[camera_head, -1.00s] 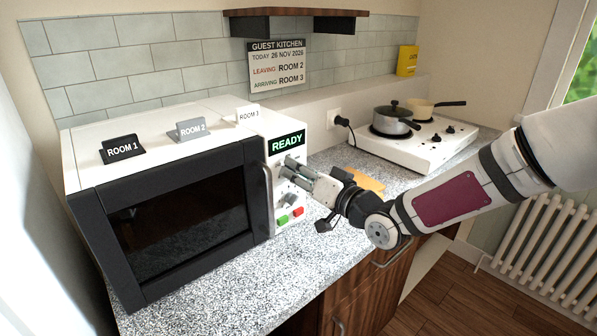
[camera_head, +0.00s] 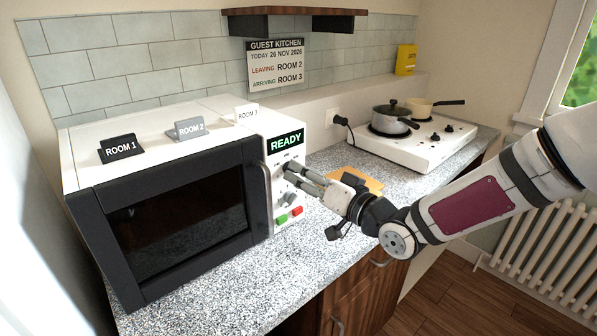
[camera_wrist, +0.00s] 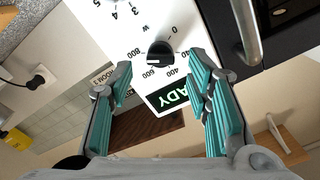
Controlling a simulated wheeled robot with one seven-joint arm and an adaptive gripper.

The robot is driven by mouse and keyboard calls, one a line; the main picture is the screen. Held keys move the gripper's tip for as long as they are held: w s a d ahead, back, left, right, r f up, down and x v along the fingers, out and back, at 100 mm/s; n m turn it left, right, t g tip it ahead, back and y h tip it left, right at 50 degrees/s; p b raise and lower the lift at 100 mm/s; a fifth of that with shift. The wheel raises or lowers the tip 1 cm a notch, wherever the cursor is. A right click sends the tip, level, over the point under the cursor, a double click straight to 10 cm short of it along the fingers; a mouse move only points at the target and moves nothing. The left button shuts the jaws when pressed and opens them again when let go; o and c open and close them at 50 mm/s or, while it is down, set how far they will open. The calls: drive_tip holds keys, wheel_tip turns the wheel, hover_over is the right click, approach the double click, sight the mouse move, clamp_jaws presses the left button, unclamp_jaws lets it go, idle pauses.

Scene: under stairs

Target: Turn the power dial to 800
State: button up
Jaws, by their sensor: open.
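The white microwave's control panel (camera_head: 291,188) faces my gripper (camera_head: 288,172), whose fingers are in front of its upper part. The power dial (camera_wrist: 160,53) is a black knob, marked W, in the middle of the wrist view. Its scale shows 0, 400, 600 and 800, seen upside down. Its pointer direction is hard to tell. My gripper's teal-padded fingers (camera_wrist: 162,72) are open, one on each side of the dial in that view and apart from it. In the head view the fingers hide the dial. The display (camera_head: 285,142) reads READY.
A second dial (camera_wrist: 97,2) is cut off at the top of the wrist view. Below the fingers are a green button (camera_head: 282,219) and a red button (camera_head: 297,211). The door handle (camera_head: 267,186) stands beside the panel. A wooden board (camera_head: 362,181) lies on the counter to the right.

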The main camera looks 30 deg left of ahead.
drive_tip(key=v, duration=0.9)
drive_tip(key=w+d+f+t+h, duration=0.1)
drive_tip(key=w+d+h, duration=0.1)
drive_tip(key=d+h, duration=0.3)
drive_tip(key=w+d+f+t+h, duration=0.1)
drive_tip(key=d+f+h, duration=0.1)
drive_tip(key=d+h, duration=0.35)
drive_tip(key=s+d+r+m+h, duration=0.2)
drive_tip(key=d+r+h, duration=0.15)
drive_tip(key=d, duration=0.95)
drive_tip(key=s+d+r+m+g+h, duration=0.2)
drive_tip(key=s+d+r+m+h, duration=0.2)
drive_tip(key=s+d, duration=0.75)
drive_tip(key=s+m+g+y, duration=0.1)
drive_tip(key=s+g, duration=0.1)
drive_tip(key=s, duration=1.1)
drive_tip(key=shift+s+d+g, duration=0.3)
drive_tip(key=shift+s+d, duration=0.05)
drive_tip(key=shift+s, duration=0.05)
